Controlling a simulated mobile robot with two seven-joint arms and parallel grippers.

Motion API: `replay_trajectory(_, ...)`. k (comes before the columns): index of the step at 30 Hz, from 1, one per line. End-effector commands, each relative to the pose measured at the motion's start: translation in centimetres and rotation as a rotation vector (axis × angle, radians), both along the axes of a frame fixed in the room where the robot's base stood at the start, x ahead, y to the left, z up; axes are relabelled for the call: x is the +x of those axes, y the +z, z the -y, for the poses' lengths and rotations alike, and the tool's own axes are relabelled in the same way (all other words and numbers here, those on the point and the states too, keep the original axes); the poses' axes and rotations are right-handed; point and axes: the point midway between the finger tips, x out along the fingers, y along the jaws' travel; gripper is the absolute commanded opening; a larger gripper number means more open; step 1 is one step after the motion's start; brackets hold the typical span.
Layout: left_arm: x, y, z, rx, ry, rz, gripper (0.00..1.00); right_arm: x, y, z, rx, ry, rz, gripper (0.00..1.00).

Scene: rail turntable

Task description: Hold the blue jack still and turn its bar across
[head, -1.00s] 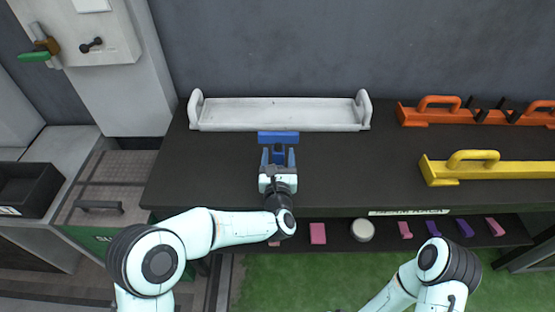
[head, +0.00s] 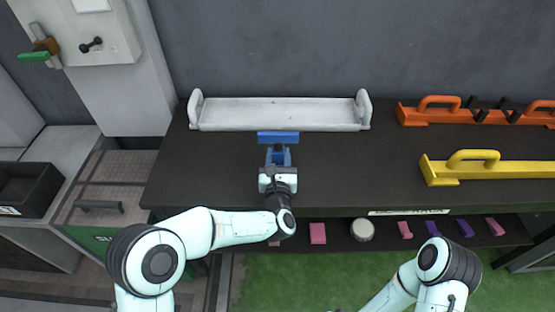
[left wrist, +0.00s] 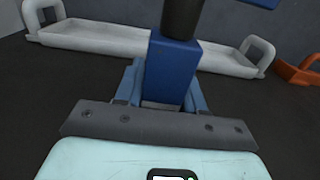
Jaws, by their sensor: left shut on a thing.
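The blue jack (head: 279,156) stands upright on the dark bench top, in front of the white tray. Its blue bar (head: 278,137) lies left to right in the head view, parallel to the tray's front edge. The left wrist view shows its blue box-shaped body (left wrist: 171,72), a dark post (left wrist: 182,18) on top and a bit of the bar (left wrist: 262,3) at the upper edge. My left gripper (head: 278,160) is shut on the jack's body, with one blue-grey finger on each side. My right arm shows at the lower right, but its gripper is out of view.
A white tray (head: 280,113) with end handles lies close behind the jack. A yellow handled bar (head: 500,170) and an orange one (head: 470,117) lie to the right. Bench top is free on both sides of the jack. A lower shelf holds several small pieces.

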Motion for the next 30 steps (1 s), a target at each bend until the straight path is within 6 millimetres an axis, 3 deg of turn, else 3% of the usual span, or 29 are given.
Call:
replay_trajectory(13, 0.0, 0.0, 0.0, 0.0, 0.0, 0.0, 0.0, 0.0, 0.0, 0.0, 0.0, 0.0, 0.0, 0.0)
replay_trajectory(14, 0.0, 0.0, 0.0, 0.0, 0.0, 0.001, 0.48, 0.0, 0.0, 0.0, 0.0, 0.0, 0.0, 0.0)
replay_trajectory(15, 0.0, 0.0, 0.0, 0.0, 0.0, 0.001, 0.61, 0.0, 0.0, 0.0, 0.0, 0.0, 0.0, 0.0)
replay_trajectory(16, 0.0, 0.0, 0.0, 0.0, 0.0, 0.001, 0.68, 0.0, 0.0, 0.0, 0.0, 0.0, 0.0, 0.0)
replay_trajectory(26, -0.2, 0.0, 0.0, 0.0, 0.0, 0.0, 0.68, 0.0, 0.0, 0.0, 0.0, 0.0, 0.0, 0.0)
replay_trajectory(30, -1.6, 0.0, 0.0, 0.0, -0.002, -0.002, 0.68, 0.0, 0.0, 0.0, 0.0, 0.0, 0.0, 0.0)
